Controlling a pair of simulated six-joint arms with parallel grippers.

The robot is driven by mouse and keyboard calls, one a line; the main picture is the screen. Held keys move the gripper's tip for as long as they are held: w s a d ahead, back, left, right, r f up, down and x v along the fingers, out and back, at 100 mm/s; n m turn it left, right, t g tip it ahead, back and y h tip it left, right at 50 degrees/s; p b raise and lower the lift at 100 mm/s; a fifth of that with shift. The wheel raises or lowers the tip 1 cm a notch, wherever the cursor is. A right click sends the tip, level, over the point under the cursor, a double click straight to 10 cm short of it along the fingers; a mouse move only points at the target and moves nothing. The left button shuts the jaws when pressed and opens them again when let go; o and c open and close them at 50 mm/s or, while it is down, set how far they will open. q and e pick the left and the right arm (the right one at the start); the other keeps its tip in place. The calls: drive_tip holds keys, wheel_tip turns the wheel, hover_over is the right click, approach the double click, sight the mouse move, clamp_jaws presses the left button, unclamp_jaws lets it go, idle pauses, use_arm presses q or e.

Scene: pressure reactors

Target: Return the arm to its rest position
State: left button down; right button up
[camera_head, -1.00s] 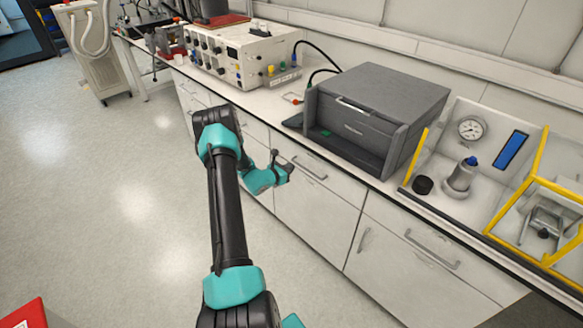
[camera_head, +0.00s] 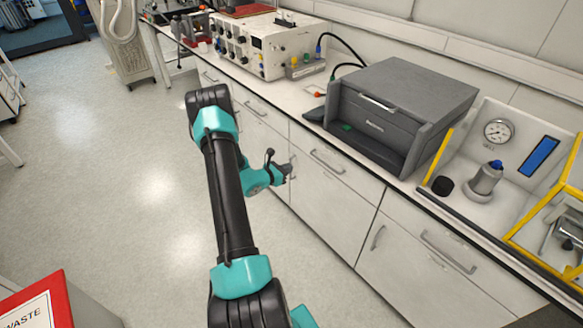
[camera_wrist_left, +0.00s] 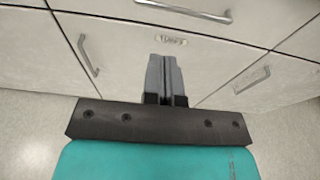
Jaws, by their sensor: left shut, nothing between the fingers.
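My left arm (camera_head: 228,190) reaches up from the bottom of the head view, with its teal and black links bent at the elbow. My left gripper (camera_head: 286,170) is in front of the white cabinet fronts, below the bench top. In the left wrist view the two fingers (camera_wrist_left: 166,75) lie together, shut with nothing between them, and point toward the drawer and cabinet fronts. My right gripper is not in view.
The bench carries a grey box-like device (camera_head: 395,105), a beige control unit (camera_head: 265,45), a small reactor vessel (camera_head: 484,183) and a yellow-framed enclosure (camera_head: 545,195). Cabinet handles (camera_head: 327,162) stick out near my gripper. A red-lidded waste bin (camera_head: 40,305) stands at lower left. Open floor lies left.

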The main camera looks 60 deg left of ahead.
use_arm(q)
drive_tip(key=w+d+f+m+g+h, duration=0.1)
drive_tip(key=d+f+m+g+h, duration=0.15)
drive_tip(key=d, duration=0.55)
drive_tip(key=w+d+f+m+g+h, duration=0.1)
drive_tip(key=w+d+f+m+h, duration=0.2)
drive_tip(key=d, duration=0.6)
drive_tip(key=s+d+f+m+g+h, duration=0.1)
drive_tip(key=s+d+f+m+g, duration=0.2)
drive_tip(key=d+m, duration=0.4)
drive_tip(key=s+d+m+g+h, duration=0.1)
drive_tip(key=s+d+m+g, duration=0.35)
drive_tip(key=d, duration=0.35)
drive_tip(key=s+d+f+m+g, duration=0.25)
drive_tip(key=d+m+g, duration=0.25)
drive_tip(key=d+m, duration=0.25)
drive_tip(key=w+d+r+m+t+y, duration=0.1)
drive_tip(key=w+d+r+m, duration=0.1)
drive_tip(key=d+m, duration=0.7)
drive_tip(key=shift+w+r+m, duration=0.3)
drive_tip(key=shift+w+m, duration=0.25)
drive_tip(key=shift+m, duration=0.6)
